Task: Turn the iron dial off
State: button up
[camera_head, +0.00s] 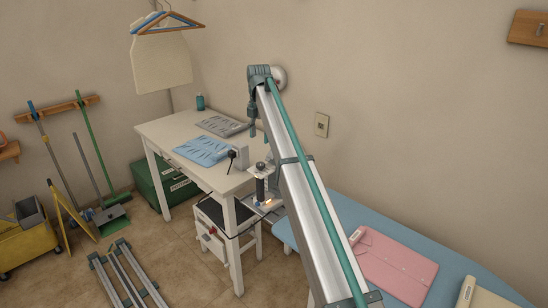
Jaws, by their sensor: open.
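My arm's long silver link with a green tube rises from the bottom edge to a joint high in the middle of the head view. A dark upright cylinder (260,189) with a pale top stands between the table and the ironing board. A small orange spot (268,203) shows beside it. What these belong to is too small to tell.
A white table (154,130) bears blue folded cloth (201,151) and grey folded cloth (222,125). The blue ironing board (350,212) at right carries a pink garment (399,267). A stool (212,218) stands under the table. Brooms and a yellow bucket (25,244) are at left.

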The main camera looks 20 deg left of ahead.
aim_at(260, 164)
jog(key=f+p, duration=0.1)
jog(key=f, duration=0.2)
jog(key=f+n, duration=0.1)
jog(key=f, duration=0.3)
jog(key=s+f+n+p, duration=0.1)
jog(key=f, duration=0.2)
jog(key=shift+d+f+p, duration=0.15)
jog(key=shift+f+p, duration=0.2)
jog(key=shift+f, duration=0.05)
jog(key=shift+c, duration=0.2)
grip_shut()
